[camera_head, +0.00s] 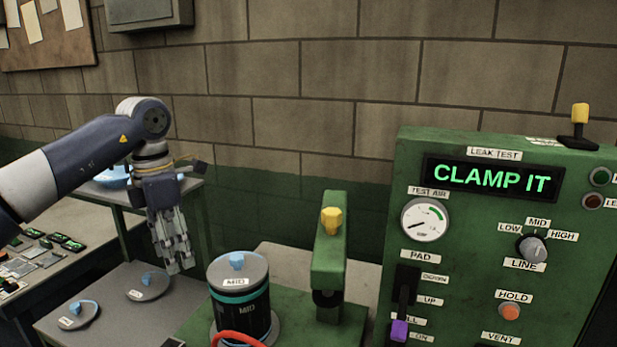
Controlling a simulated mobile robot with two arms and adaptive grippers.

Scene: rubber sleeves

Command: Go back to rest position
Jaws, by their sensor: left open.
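My left gripper (180,262) hangs in the air at the left, its fingers pointing down. It is open and holds nothing. It is left of a dark cylinder (256,318) labelled MID, which has a grey lid (222,270) with a blue knob. The cylinder stands upright on a green base, beside a green clamp post (329,265) with a yellow top. My right gripper does not show.
A green test panel (470,275) at the right has a display reading CLAMP IT, a gauge (425,220), knobs and a purple-handled lever (399,330). Two grey lids with blue knobs (148,285) (77,315) lie on the left table. A red hose (235,336) crosses in front of the cylinder.

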